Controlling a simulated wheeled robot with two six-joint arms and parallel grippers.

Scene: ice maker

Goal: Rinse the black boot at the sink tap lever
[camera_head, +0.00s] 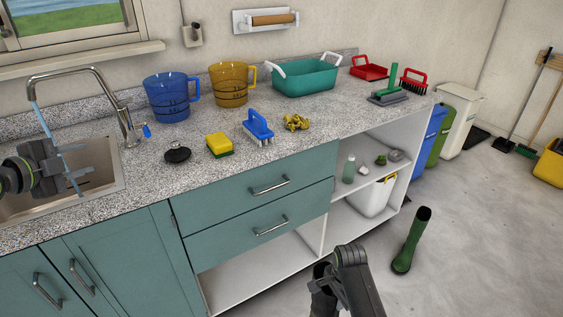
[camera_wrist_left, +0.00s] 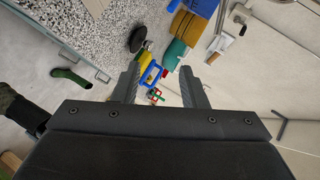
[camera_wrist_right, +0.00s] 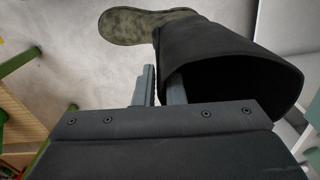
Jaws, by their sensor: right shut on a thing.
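The black boot (camera_wrist_right: 225,60) shows in the right wrist view, its shaft opening near the camera and its foot brown and dirty-looking. My right gripper (camera_wrist_right: 160,85) is shut on the boot's shaft wall near the rim. My left gripper (camera_head: 82,162) is open and empty over the sink, left of the lever.
A black round stopper (camera_head: 178,154), a yellow sponge (camera_head: 219,145), a blue brush (camera_head: 258,128) and two jugs (camera_head: 168,97) stand on the counter right of the tap. A green boot (camera_head: 411,240) stands on the floor. The open shelves (camera_head: 318,235) lie beyond my right gripper.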

